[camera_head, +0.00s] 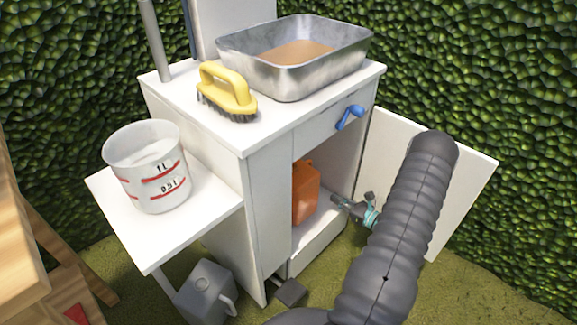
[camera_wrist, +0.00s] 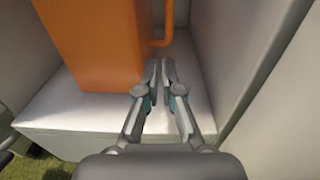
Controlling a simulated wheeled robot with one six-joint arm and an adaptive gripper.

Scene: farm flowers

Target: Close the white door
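The white door (camera_head: 405,170) stands open to the right of the white cabinet (camera_head: 265,185), swung outward toward the hedge. In the wrist view, a white panel (camera_wrist: 285,110) at the right may be this door; I cannot tell for sure. My gripper (camera_head: 342,203) is at the cabinet's opening, left of the door and partly hidden by my arm. In the wrist view my gripper (camera_wrist: 158,68) has its two fingertips close together with a narrow gap and nothing between them. It points into the cabinet, beside the orange canister.
An orange canister (camera_head: 305,192) stands inside the cabinet. A blue handle (camera_head: 350,117) sits on the front above the opening. On top are a metal basin (camera_head: 300,85) and a yellow brush (camera_head: 228,88). A measuring bucket (camera_head: 147,170) stands on the side shelf.

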